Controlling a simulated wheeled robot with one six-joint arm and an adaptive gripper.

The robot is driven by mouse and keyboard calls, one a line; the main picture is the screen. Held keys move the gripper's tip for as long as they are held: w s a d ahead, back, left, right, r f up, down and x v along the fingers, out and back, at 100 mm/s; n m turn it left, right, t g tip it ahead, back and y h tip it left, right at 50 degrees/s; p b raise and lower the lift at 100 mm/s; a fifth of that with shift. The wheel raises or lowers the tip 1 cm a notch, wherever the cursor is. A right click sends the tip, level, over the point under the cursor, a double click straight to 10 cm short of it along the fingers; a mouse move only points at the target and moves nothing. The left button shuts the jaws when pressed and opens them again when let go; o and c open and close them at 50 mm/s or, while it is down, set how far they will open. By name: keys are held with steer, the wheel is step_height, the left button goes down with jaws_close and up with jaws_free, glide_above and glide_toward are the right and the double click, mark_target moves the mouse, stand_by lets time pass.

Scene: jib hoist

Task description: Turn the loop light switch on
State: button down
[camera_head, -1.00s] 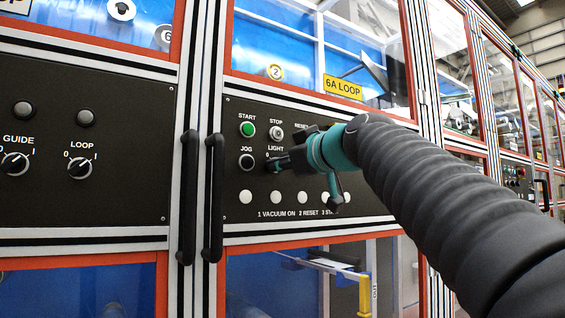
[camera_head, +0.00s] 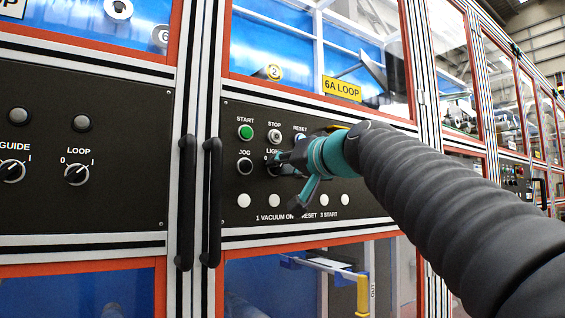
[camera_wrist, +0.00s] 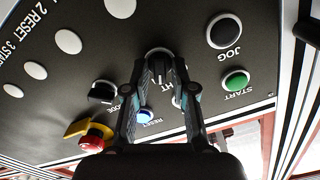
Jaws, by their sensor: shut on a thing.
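The light switch (camera_wrist: 159,57) is a black rotary knob with a pale ring on the dark panel, under the partly covered LIGHT label. In the wrist view it sits between my fingertips. My gripper (camera_wrist: 158,72) is shut on it, one finger on each side. In the head view my gripper (camera_head: 279,161) reaches the panel from the right and hides most of the knob. I cannot tell clearly which position the knob points to. The yellow 6A LOOP sign (camera_head: 342,89) is on the window above this panel.
The green START button (camera_head: 245,132), STOP button (camera_head: 275,136) and black JOG button (camera_head: 245,165) are close by. Black door handles (camera_head: 212,200) stand out at left.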

steer(key=shift+m+p, duration=0.4)
steer(key=shift+m, duration=1.3)
steer(key=c, duration=1)
jaws_free()
steer(key=v, duration=1.2)
steer(key=shift+w+d+f, duration=0.1)
